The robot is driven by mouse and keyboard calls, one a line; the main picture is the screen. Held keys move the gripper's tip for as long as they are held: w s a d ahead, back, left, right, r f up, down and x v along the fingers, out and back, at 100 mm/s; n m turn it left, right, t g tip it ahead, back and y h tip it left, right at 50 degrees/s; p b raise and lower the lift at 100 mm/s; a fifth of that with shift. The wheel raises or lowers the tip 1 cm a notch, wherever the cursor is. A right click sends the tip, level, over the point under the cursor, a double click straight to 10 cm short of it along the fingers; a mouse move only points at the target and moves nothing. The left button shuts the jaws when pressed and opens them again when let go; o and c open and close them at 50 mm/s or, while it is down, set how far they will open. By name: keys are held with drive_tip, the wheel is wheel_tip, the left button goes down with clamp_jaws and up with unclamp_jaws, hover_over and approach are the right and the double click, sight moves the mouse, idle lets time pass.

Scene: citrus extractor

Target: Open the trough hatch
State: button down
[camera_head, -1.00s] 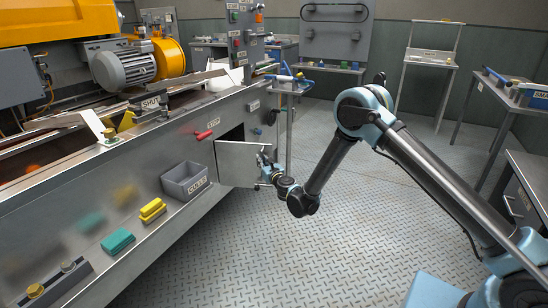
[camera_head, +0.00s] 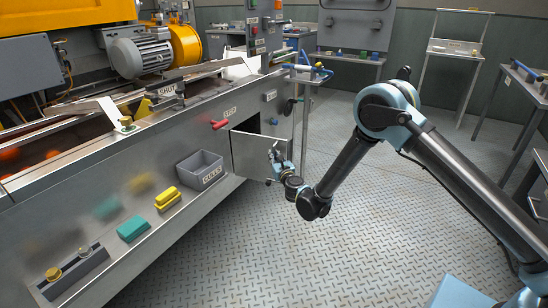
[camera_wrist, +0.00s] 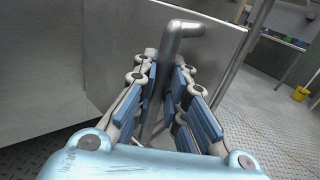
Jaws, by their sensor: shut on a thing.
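The hatch (camera_head: 249,152) is a grey metal door on the front of the machine's long steel side. It stands swung outward, with a dark opening (camera_head: 246,125) showing behind it. My gripper (camera_head: 274,154) is at the door's right part, on its outer face. In the wrist view, the hatch panel (camera_wrist: 120,45) fills the upper middle, and a bent grey bar handle (camera_wrist: 182,30) rises between the two blue-padded fingers of my gripper (camera_wrist: 165,75). The fingers are closed around this handle. The handle's lower part is partly hidden by the fingers.
A red handle (camera_head: 220,125) sits left of the opening. A blue-handled cart (camera_head: 306,70) stands behind the door. The patterned floor (camera_head: 230,260) in front is clear.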

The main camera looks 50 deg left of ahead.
drive_tip(key=shift+s+a, duration=0.1)
drive_tip(key=shift+s, duration=0.05)
drive_tip(key=c, duration=1.9)
unclamp_jaws()
drive_tip(key=shift+r, duration=0.1)
drive_tip(key=shift+c, duration=0.2)
drive_tip(key=o, duration=0.3)
drive_tip(key=shift+o, duration=0.2)
drive_tip(key=v, duration=0.7)
drive_tip(key=shift+d, duration=0.2)
